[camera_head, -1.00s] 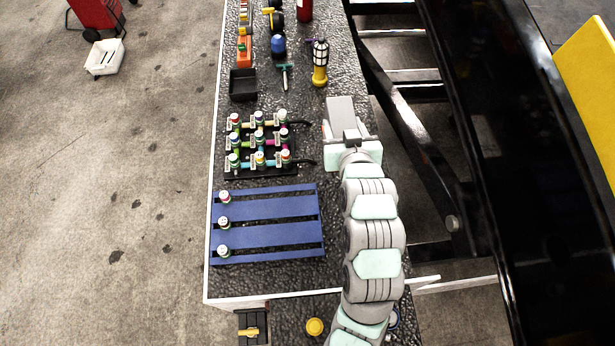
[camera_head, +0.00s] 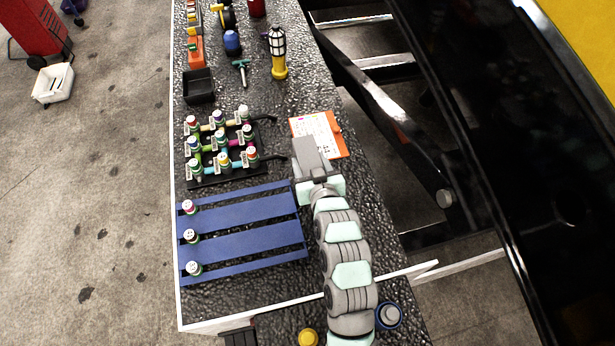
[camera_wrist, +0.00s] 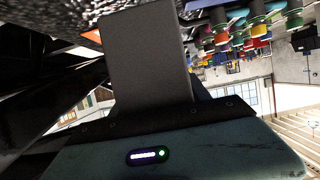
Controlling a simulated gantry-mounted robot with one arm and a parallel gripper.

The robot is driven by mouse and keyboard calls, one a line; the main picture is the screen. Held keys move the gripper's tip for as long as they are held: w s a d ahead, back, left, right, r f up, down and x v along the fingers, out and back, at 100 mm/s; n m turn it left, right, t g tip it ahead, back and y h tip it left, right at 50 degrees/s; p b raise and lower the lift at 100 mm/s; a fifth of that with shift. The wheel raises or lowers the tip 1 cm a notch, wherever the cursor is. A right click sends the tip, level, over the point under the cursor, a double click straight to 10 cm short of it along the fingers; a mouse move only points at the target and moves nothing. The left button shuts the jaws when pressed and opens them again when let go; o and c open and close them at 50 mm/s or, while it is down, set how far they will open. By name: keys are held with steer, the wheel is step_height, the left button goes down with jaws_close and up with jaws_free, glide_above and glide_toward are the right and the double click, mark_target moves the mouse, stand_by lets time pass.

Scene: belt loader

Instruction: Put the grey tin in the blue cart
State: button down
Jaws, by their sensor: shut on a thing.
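My gripper (camera_head: 315,172) is over the right side of the dark bench, level with the gap between the black rack and the blue slatted rack. It is shut. A plain grey block (camera_head: 309,152) juts from it, large and dark in the wrist view (camera_wrist: 145,55). I take it for the grey tin with the jaws, but I cannot tell where jaw ends and tin begins. I cannot make out a blue cart for sure. A small blue-purple thing (camera_head: 73,5), cut off by the top edge at far left, is too little shown to name.
The blue slatted rack (camera_head: 240,215) holds small bottles on its left side; the black rack (camera_head: 200,181) holds several more. An orange-edged sheet (camera_head: 325,130) lies just beyond my gripper. A red cart (camera_head: 38,28) and a white bin (camera_head: 54,83) stand on open floor at left.

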step_height(320, 180, down, 7)
steer(key=shift+f+b, duration=0.15)
steer(key=shift+b, duration=0.15)
steer(key=shift+f, duration=0.15)
steer(key=c, duration=0.5)
jaws_free()
steer(key=shift+r, duration=0.2)
steer(key=shift+s+d, duration=0.2)
steer(key=shift+s, duration=0.05)
steer(key=p+v, duration=0.1)
steer(key=v, duration=0.9)
steer(key=shift+s+r, duration=0.1)
steer(key=shift+s, duration=0.15)
steer(key=shift+s+d+r, duration=0.1)
steer(key=shift+s+r, duration=0.1)
steer(key=shift+s, duration=0.15)
steer(key=shift+c, duration=1.3)
